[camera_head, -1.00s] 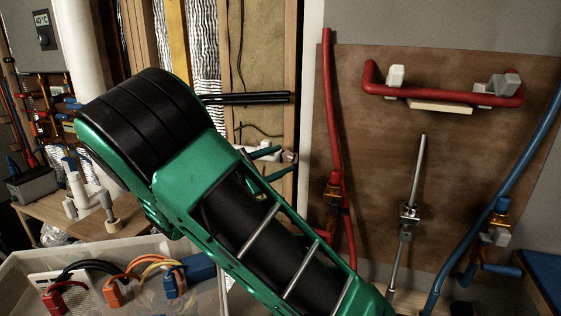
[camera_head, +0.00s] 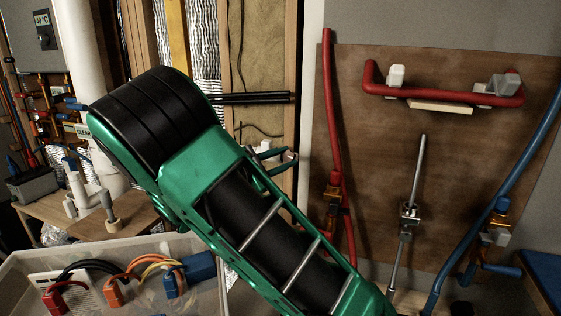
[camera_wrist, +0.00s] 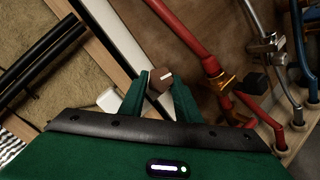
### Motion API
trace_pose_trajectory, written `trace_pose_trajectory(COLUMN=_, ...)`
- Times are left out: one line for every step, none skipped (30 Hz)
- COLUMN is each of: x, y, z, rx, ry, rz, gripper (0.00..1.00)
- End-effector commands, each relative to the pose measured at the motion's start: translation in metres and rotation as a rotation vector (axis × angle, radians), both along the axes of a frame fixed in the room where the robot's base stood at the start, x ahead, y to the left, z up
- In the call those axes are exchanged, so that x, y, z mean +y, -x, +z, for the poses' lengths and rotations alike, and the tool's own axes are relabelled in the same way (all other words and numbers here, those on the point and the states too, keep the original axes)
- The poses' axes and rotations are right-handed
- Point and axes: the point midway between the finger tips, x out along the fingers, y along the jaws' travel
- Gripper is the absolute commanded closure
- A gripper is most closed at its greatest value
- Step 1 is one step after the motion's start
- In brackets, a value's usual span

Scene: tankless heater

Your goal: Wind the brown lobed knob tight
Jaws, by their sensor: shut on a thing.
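The brown lobed knob (camera_wrist: 160,84), with a white mark on its face, sits between the two green fingers of my gripper (camera_wrist: 159,79) in the wrist view. The fingers are shut on it, one on each side. In the head view my gripper (camera_head: 275,161) is small and partly hidden behind my green arm, beside the white post edge. The knob is too small and covered there to make out its lobes.
A red pipe (camera_head: 332,120) with a brass valve runs down the brown board (camera_head: 385,150) right of my gripper. A blue pipe (camera_head: 523,150) is farther right. Black pipes (camera_head: 255,98) lie above. A tray (camera_head: 20,270) with coloured connectors stands lower left.

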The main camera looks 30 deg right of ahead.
Motion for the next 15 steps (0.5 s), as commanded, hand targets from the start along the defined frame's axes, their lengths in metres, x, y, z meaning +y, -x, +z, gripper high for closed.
trace_pose_trajectory(x=-0.0004, y=0.0, z=-0.0007, rx=-0.007, ry=-0.009, rz=-0.005, gripper=0.93)
trace_pose_trajectory(x=-0.0005, y=-0.0001, z=-0.0006, rx=-0.014, ry=-0.015, rz=-0.01, gripper=0.93)
trace_pose_trajectory(x=-0.0006, y=-0.0004, z=-0.0004, rx=-0.025, ry=-0.023, rz=-0.017, gripper=0.93)
trace_pose_trajectory(x=-0.0008, y=-0.0005, z=-0.0002, rx=-0.035, ry=-0.03, rz=-0.022, gripper=0.93)
trace_pose_trajectory(x=-0.0011, y=-0.0004, z=-0.0002, rx=-0.045, ry=-0.038, rz=-0.03, gripper=0.93)
trace_pose_trajectory(x=-0.0013, y=-0.0007, z=0.0001, rx=-0.062, ry=-0.051, rz=-0.041, gripper=0.93)
trace_pose_trajectory(x=-0.0014, y=-0.001, z=0.0004, rx=-0.075, ry=-0.061, rz=-0.049, gripper=0.93)
trace_pose_trajectory(x=-0.0018, y=-0.0009, z=0.0005, rx=-0.089, ry=-0.073, rz=-0.059, gripper=0.93)
trace_pose_trajectory(x=-0.0018, y=-0.0013, z=0.0008, rx=-0.11, ry=-0.089, rz=-0.072, gripper=0.93)
trace_pose_trajectory(x=-0.0016, y=-0.0015, z=0.001, rx=-0.126, ry=-0.102, rz=-0.082, gripper=0.93)
trace_pose_trajectory(x=-0.0017, y=-0.0014, z=0.0011, rx=-0.143, ry=-0.115, rz=-0.094, gripper=0.93)
trace_pose_trajectory(x=-0.0016, y=-0.0019, z=0.0014, rx=-0.168, ry=-0.134, rz=-0.108, gripper=0.93)
trace_pose_trajectory(x=-0.0018, y=-0.002, z=0.0015, rx=-0.185, ry=-0.147, rz=-0.121, gripper=0.93)
trace_pose_trajectory(x=-0.002, y=-0.0021, z=0.0017, rx=-0.203, ry=-0.162, rz=-0.133, gripper=0.93)
trace_pose_trajectory(x=-0.002, y=-0.0023, z=0.0021, rx=-0.228, ry=-0.182, rz=-0.148, gripper=0.93)
